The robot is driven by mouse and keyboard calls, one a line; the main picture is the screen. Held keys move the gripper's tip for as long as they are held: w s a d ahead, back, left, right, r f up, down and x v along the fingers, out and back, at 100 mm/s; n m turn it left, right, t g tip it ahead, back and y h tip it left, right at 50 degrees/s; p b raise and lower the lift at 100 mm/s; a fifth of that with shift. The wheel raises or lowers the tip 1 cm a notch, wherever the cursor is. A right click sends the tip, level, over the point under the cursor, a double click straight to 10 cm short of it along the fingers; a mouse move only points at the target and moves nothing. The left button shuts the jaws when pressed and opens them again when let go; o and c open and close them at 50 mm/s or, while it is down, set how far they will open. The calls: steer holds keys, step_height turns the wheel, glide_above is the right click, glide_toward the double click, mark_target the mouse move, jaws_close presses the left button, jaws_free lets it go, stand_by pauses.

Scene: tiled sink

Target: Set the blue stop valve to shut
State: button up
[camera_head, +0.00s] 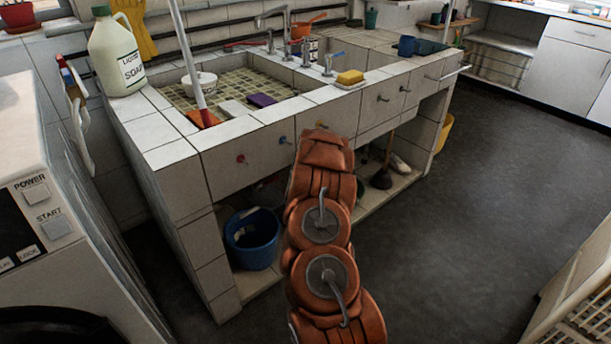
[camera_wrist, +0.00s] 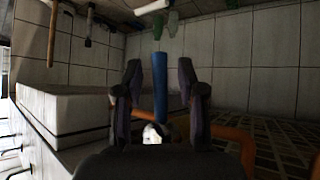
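In the wrist view a long blue bar (camera_wrist: 160,82) stands between the two dark fingers of my gripper (camera_wrist: 160,68). It looks like the handle of the blue stop valve. A small pale fitting (camera_wrist: 152,134) shows at its lower end, partly hidden by the gripper body. The fingers are apart, with a gap on each side of the bar, and I see no contact. In the head view my brown arm reaches towards the sink front and hides the gripper and the valve. Whether the valve is open or shut cannot be told.
Orange pipe-like parts (camera_wrist: 235,140) lie close right of the fingers; a pale block (camera_wrist: 65,112) is at left. In the head view a tiled sink (camera_head: 180,187) has a blue bucket (camera_head: 252,238) beneath. A washing machine (camera_head: 25,120) stands left; the right floor (camera_head: 470,220) is clear.

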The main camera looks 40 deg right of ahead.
steer(key=s+a, duration=0.8)
steer(key=s, duration=0.1)
steer(key=shift+s+r, duration=0.3)
stand_by(0.3)
steer(key=shift+a, duration=0.1)
steer(key=shift+c, duration=0.3)
